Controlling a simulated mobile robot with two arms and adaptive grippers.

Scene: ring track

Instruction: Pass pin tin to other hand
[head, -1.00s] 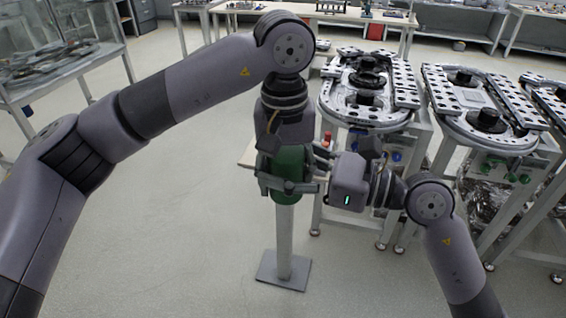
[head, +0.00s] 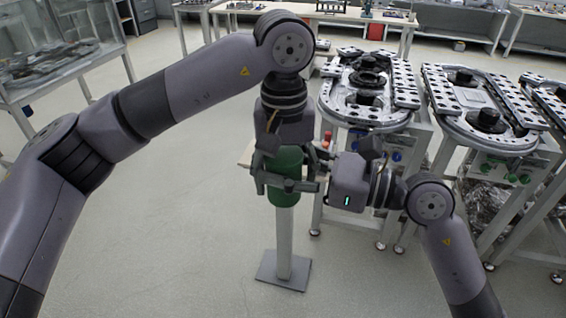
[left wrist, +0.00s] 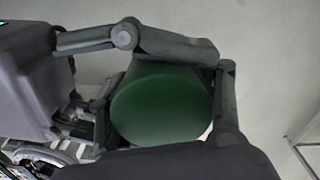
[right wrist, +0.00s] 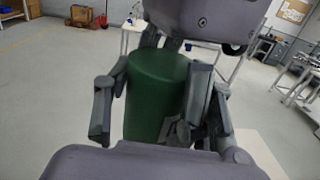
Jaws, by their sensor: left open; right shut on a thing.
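The pin tin is a green cylinder (head: 285,160), upright in the middle of the head view. My right gripper (head: 288,182) reaches it from the right and is shut on it, with a dark finger across the tin's front. My left gripper (head: 284,168) comes down from above, its fingers open and spread on either side of the tin's upper part. The tin's round green end shows between the fingers in the left wrist view (left wrist: 160,108). Its side and top show in the right wrist view (right wrist: 155,95). The grippers hide parts of the tin.
A pale post on a square base plate (head: 283,270) shows directly below the tin; I cannot tell whether they touch. Ring track tables (head: 365,110) stand to the right and behind. A glass-sided bench (head: 65,70) stands at the left. The floor around the post is clear.

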